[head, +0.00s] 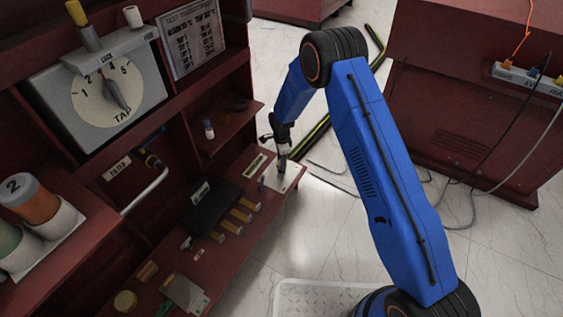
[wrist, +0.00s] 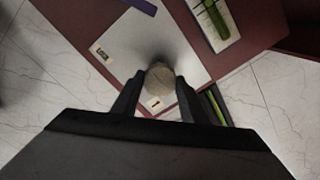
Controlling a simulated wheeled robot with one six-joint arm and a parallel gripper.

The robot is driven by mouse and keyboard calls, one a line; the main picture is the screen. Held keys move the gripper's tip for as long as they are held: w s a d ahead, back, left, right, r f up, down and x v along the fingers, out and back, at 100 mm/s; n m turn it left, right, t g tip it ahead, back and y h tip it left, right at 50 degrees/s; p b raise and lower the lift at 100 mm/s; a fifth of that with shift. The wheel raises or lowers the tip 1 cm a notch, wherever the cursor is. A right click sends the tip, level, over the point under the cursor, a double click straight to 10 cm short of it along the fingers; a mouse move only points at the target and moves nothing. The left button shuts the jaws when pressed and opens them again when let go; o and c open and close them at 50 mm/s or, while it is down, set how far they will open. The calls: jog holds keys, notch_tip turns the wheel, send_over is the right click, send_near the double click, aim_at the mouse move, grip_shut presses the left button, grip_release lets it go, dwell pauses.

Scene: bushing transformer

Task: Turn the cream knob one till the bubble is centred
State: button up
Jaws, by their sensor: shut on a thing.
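The cream knob (wrist: 160,76) stands on a pale plate (wrist: 125,50) in the wrist view. A small label marked 1 lies beside it. My gripper (wrist: 158,84) is shut on the knob, one dark finger on each side. In the head view my gripper (head: 282,158) points down onto the plate (head: 285,179) at the end of the red shelf, and it hides the knob there. A green level vial (wrist: 216,18) in a pale frame lies near the plate; it also shows in the head view (head: 255,166). I cannot make out where its bubble sits.
A purple piece (wrist: 142,5) lies by the plate's far edge. A dark box (head: 212,207) and several yellow-ended pieces stand along the shelf. A dial marked TAP (head: 108,97) is on the upper left panel. Cables lie on the floor at right.

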jog(key=o, duration=1.1)
notch_tip(320, 180, up, 17)
jog(key=shift+r, duration=0.2)
jog(key=s+d+r+n+t, duration=0.1)
jog(key=s+d+r+n, duration=0.1)
jog(key=s+d+r, duration=0.6)
jog(key=s+d+r+n, duration=0.2)
jog(key=d+r, duration=0.4)
jog(key=r, duration=0.5)
jog(key=s+d+r+n+t, duration=0.1)
jog(key=s+d+r+n, duration=0.3)
jog(key=d+r, duration=0.5)
jog(key=s+d+r+n+t, duration=0.1)
jog(key=s+d+r, duration=0.25)
jog(key=s, duration=0.35)
jog(key=s+d+r+n, duration=0.1)
jog(key=s+d+r, duration=0.25)
jog(key=s, duration=0.45)
jog(key=s+d+n, duration=0.1)
jog(key=s+d, duration=0.1)
jog(key=s, duration=0.3)
jog(key=s+d+f+n+t, duration=0.1)
jog(key=s+d+n, duration=0.1)
jog(key=s, duration=0.4)
jog(key=s+d+n, duration=0.1)
jog(key=s+d, duration=0.1)
jog(key=s, duration=0.3)
jog(key=shift+s+d+f+t, duration=0.15)
jog(key=shift+s+f+t, duration=0.2)
jog(key=shift+t, duration=0.05)
